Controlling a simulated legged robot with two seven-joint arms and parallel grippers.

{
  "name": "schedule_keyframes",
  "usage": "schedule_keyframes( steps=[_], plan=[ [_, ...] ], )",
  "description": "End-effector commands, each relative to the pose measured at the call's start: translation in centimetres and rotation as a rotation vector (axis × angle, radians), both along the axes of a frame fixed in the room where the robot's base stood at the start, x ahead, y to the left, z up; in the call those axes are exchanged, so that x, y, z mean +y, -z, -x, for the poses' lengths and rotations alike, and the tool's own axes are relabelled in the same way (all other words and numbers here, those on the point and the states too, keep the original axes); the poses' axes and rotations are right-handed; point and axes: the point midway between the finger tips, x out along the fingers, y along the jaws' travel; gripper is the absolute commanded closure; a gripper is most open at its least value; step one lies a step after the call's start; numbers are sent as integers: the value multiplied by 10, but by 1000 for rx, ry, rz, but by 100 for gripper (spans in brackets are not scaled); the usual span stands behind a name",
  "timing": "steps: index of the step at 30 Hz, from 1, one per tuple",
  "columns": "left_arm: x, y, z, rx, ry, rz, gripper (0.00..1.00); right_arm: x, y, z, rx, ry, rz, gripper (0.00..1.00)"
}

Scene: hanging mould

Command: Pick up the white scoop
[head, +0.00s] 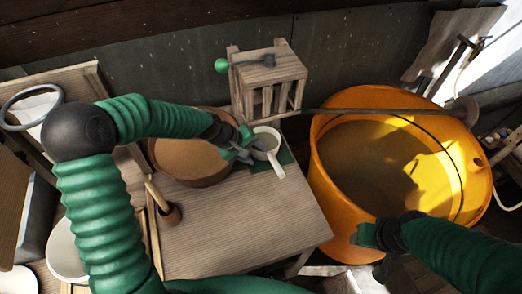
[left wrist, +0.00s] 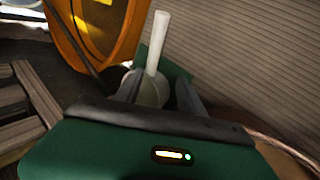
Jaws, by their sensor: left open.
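The white scoop (head: 266,144) rests on a small green mat (head: 286,157) at the table's back edge, its handle pointing toward the front right. My left gripper (head: 243,150) is at the left side of its cup, fingers apart. In the left wrist view the scoop (left wrist: 157,42) stands between the two open fingers (left wrist: 158,92), with its handle beyond them; the lower cup is partly hidden by my gripper. Whether a finger touches it I cannot tell. My right gripper (head: 372,236) is in front of the orange tub, away from the scoop; its jaws are unclear.
The wooden table (head: 235,225) is mostly bare at front. A round brown bowl (head: 188,160) sits left of my left gripper. A wooden crank box (head: 268,80) stands behind the scoop. A large orange tub (head: 325,190) is at right.

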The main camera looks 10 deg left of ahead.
Motion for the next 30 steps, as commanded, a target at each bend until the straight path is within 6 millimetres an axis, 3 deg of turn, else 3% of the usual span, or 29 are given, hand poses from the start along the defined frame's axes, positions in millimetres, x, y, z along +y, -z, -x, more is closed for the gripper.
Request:
schedule_keyframes(
  steps=[3, 8, 15, 23, 30],
  plan=[
    [-17, 21, -9, 1, 8, -3, 53, 0, 2, 0, 0, 1, 0, 45],
    [-25, 33, -13, -1, 6, -8, 53, -1, 1, 0, -1, 2, 0, 45],
    [-35, 68, -32, 1, 5, 0, 53, -1, -2, 0, 0, 2, 0, 45],
    [-38, 73, -35, -2, 4, -3, 53, 0, -1, 0, 0, 1, 0, 45],
    [-41, 72, -35, -3, 4, -7, 82, 0, -1, 0, 0, 1, 0, 45]
  ],
)
